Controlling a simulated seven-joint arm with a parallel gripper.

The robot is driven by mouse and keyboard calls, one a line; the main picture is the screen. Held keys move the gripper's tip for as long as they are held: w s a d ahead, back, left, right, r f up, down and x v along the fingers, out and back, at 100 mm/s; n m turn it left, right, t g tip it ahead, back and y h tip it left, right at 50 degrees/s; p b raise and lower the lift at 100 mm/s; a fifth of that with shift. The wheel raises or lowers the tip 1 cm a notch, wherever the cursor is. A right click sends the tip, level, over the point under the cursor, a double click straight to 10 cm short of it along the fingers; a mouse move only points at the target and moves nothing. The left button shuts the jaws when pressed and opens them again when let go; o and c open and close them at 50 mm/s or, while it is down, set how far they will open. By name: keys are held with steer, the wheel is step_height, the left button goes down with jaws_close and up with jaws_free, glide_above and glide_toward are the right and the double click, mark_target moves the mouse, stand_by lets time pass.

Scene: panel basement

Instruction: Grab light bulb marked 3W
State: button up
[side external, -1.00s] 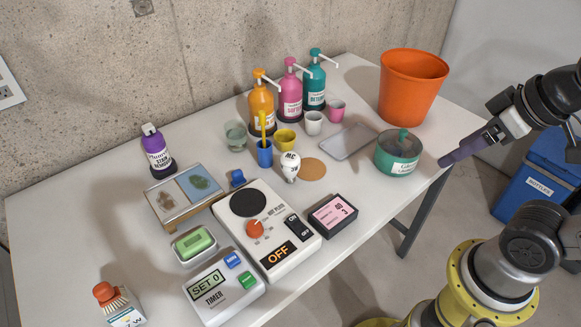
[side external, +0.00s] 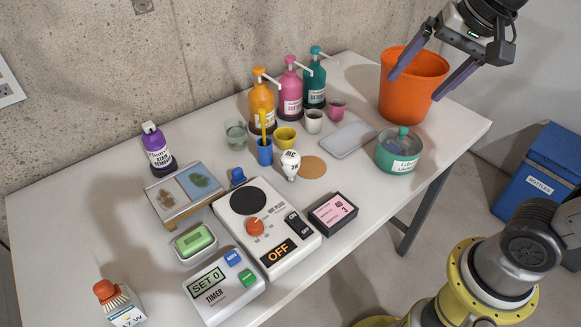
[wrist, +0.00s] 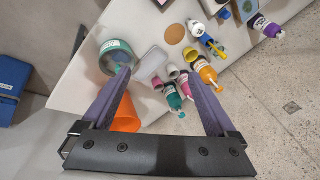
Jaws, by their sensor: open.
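A white light bulb (side external: 290,162) with dark lettering stands on the white table near its middle, beside a round cork disc. I read "MC" on it; the smaller mark below is too small to read surely. In the wrist view the bulb (wrist: 196,28) shows near the top, right of centre. My gripper (side external: 415,88) is open and empty, with its two purple fingers spread. It is raised at the right back, in front of the orange bin in the side view, well to the right of the bulb. Its fingers also frame the wrist view (wrist: 158,72).
A blue cup (side external: 264,152) with a yellow item, a yellow cup (side external: 285,138) and a white cup (side external: 313,121) stand near the bulb. Pump bottles (side external: 291,95) are behind. A green pot (side external: 398,152) and grey tray (side external: 348,139) lie between bulb and gripper. A hot plate (side external: 262,228) is in front.

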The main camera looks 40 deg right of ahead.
steer(key=w+a+f+m+g, duration=0.1)
steer(key=w+a+m+g, duration=0.15)
steer(key=w, duration=0.85)
steer(key=m+g, duration=0.2)
glide_above(291, 152)
steer(key=d, duration=0.1)
step_height(291, 152, down, 11)
steer(key=shift+n, duration=0.35)
steer(key=f, duration=0.7)
steer(key=a+f, duration=0.1)
steer(key=f, duration=0.3)
steer(key=shift+s+a+f, duration=0.1)
steer(key=shift+f, duration=1.4)
steer(key=shift+s+a+f, duration=0.1)
steer(key=shift+f, duration=1.4)
steer(key=c, duration=1.5)
steer(key=shift+o, duration=0.2)
steer(key=shift+r, duration=0.1)
